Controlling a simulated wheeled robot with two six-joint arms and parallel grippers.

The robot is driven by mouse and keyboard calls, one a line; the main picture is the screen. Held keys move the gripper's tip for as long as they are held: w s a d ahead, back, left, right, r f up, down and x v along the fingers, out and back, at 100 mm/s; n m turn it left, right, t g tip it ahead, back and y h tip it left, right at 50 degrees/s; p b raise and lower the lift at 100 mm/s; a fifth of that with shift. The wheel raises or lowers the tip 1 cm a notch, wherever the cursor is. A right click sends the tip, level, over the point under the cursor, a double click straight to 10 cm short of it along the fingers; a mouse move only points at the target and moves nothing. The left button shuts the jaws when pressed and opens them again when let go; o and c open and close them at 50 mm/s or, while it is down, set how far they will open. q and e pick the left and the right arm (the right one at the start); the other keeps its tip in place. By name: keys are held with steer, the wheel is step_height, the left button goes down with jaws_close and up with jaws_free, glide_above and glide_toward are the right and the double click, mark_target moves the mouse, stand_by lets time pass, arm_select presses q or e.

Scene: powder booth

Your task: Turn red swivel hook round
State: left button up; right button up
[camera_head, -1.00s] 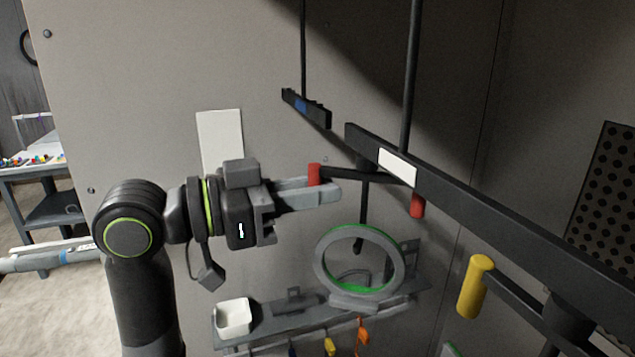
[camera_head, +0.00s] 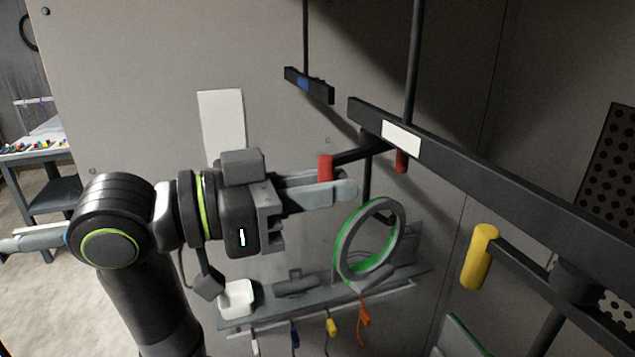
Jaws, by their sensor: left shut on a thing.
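The red swivel hook hangs under a dark overhead bar (camera_head: 480,183). Its near red grip (camera_head: 325,168) is at the left end of a black crossarm (camera_head: 357,154), and a second red grip (camera_head: 401,161) shows at the other end, partly behind the bar. My left gripper (camera_head: 327,186) comes in from the left and is shut on the near red grip, whose top stands above the fingers. A ring with a green inside edge (camera_head: 369,246) hangs below the hook. My right gripper is not in view.
A yellow grip (camera_head: 481,256) on another crossarm hangs from the bar at the right. A grey shelf (camera_head: 262,313) with a white cup (camera_head: 237,299) and hanging coloured tools is below. A smaller bar (camera_head: 309,85) hangs behind. A workbench (camera_head: 40,160) stands far left.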

arm_select(q)
steer(key=d+b, duration=0.1)
steer(key=s+d+b, duration=0.2)
steer(key=d+b, duration=0.1)
steer(key=shift+s+f, duration=0.15)
steer(key=shift+s, duration=0.1)
steer(key=shift+d, duration=0.45)
steer(key=shift+d+b, duration=0.7)
steer(key=shift+b, duration=0.4)
steer(key=shift+w+d, duration=0.15)
steer(key=shift+d, duration=0.05)
steer(key=o, duration=0.7)
steer(key=shift+a, duration=0.1)
